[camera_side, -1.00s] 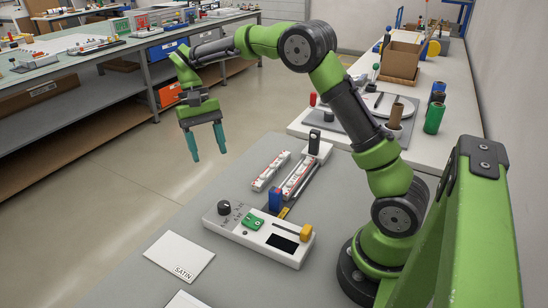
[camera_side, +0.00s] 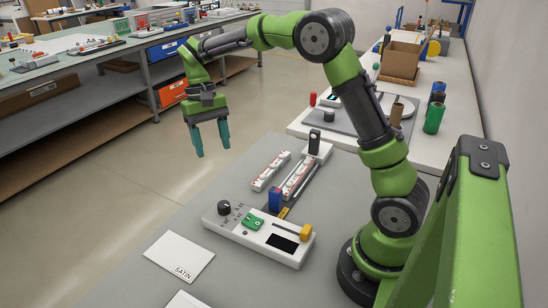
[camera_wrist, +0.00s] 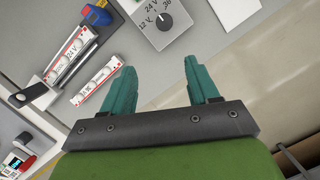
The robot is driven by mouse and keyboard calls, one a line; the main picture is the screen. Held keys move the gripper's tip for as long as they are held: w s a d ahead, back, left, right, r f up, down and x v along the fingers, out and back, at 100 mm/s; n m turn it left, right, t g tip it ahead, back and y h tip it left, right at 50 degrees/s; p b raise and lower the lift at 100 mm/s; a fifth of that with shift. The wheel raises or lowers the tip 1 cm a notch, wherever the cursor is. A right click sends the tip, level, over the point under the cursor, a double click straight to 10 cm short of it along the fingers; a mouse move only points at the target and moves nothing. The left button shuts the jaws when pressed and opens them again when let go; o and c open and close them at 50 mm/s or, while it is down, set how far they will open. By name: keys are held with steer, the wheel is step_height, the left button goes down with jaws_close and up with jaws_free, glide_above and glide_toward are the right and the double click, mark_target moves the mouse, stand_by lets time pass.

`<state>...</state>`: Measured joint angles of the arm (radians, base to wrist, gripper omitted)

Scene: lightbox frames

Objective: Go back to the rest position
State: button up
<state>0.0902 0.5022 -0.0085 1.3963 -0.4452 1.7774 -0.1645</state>
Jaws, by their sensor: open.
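My gripper (camera_side: 212,141) hangs in the air in the side view, above and beyond the grey table's far left edge. Its two teal fingers point down and stand apart, with nothing between them. In the wrist view my gripper (camera_wrist: 161,82) also shows open and empty. My green and black arm arches from its base at the right. The white control box (camera_side: 258,234) sits on the table below, with a black knob, a green part and a yellow slider. The box's knob end (camera_wrist: 150,35) shows at the top of the wrist view.
Two white-and-red strips (camera_side: 271,170) (camera_side: 300,178) and a blue block (camera_side: 275,200) lie behind the box. A white SATIN card (camera_side: 180,257) lies in front. A second bench (camera_side: 455,110) with a cardboard box (camera_side: 401,58) and cylinders stands behind my arm. Floor is open at left.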

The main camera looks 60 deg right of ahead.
steer(key=s+a+r+t, duration=0.1)
steer(key=s+r+t, duration=0.1)
steer(key=s, duration=0.4)
steer(key=s+a+r+n+t, duration=0.1)
steer(key=s+a+r+t, duration=0.1)
steer(key=s+t, duration=0.2)
steer(key=s+a+r+t, duration=0.2)
steer(key=s+t, duration=0.1)
steer(key=s, duration=0.6)
steer(key=shift+s+a+r+n+t+y, duration=0.2)
steer(key=shift+s+r+n+t+y, duration=0.1)
steer(key=shift+r+n, duration=0.1)
steer(key=shift+c, duration=0.2)
